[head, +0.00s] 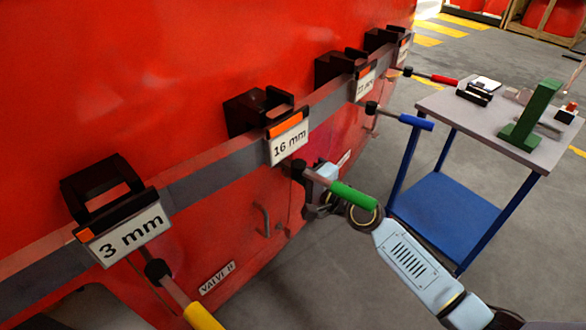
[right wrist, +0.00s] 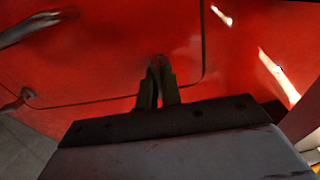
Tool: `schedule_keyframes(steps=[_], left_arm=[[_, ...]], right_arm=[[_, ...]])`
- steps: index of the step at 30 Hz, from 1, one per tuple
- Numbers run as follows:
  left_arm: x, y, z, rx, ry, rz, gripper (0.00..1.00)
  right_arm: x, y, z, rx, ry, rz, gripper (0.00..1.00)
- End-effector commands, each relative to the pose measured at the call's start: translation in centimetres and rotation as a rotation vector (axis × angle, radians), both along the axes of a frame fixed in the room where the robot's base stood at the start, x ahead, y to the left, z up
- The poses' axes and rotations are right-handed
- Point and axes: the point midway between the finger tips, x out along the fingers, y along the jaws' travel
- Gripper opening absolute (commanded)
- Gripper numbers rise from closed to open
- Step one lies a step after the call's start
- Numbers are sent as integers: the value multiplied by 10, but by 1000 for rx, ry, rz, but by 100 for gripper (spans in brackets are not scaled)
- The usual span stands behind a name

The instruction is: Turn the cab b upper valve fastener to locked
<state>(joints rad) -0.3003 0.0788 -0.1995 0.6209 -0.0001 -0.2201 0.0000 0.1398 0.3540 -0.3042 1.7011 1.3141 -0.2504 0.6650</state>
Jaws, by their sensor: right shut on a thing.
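In the head view my right gripper (head: 314,208) is against the red cab side, below the 16 mm sign and partly behind the green-handled tool. In the right wrist view its two dark fingers (right wrist: 157,84) are shut on a small dark fastener (right wrist: 157,63) at the lower edge of a red panel (right wrist: 110,60) outlined by a dark seam. The fastener is mostly hidden between the fingers, so I cannot tell its turn angle. A plate reading roughly "VALVE B" (head: 217,278) is on the lower cab side. My left gripper is out of view.
Black holders with a 3 mm sign (head: 128,235) and a 16 mm sign (head: 289,139) line the grey rail. Yellow (head: 203,316), green (head: 354,196), blue (head: 416,122) and red-handled (head: 444,80) tools stick out. A blue cart (head: 455,215) stands at right. A grey handle (right wrist: 35,27) is at upper left.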

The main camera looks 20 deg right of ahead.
Motion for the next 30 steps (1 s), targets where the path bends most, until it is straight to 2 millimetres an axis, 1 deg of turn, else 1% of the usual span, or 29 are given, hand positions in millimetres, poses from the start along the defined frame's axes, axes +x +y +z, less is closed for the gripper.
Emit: schedule_keyframes(steps=[11, 12, 16, 17, 26, 30], left_arm=[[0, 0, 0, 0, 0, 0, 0], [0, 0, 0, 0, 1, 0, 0], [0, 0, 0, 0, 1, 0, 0], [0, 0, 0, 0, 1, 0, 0], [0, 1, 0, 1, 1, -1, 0], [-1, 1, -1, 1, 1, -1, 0]], right_arm=[[0, 0, 0, 7, 4, 0, 0], [0, 0, 0, 7, 4, 0, 10], [0, 0, 0, 6, 4, 0, 27], [0, 0, 0, 6, 4, 0, 28], [-2, -1, 0, 4, 3, 0, 28], [-14, -9, -1, 2, 4, -1, 28]])
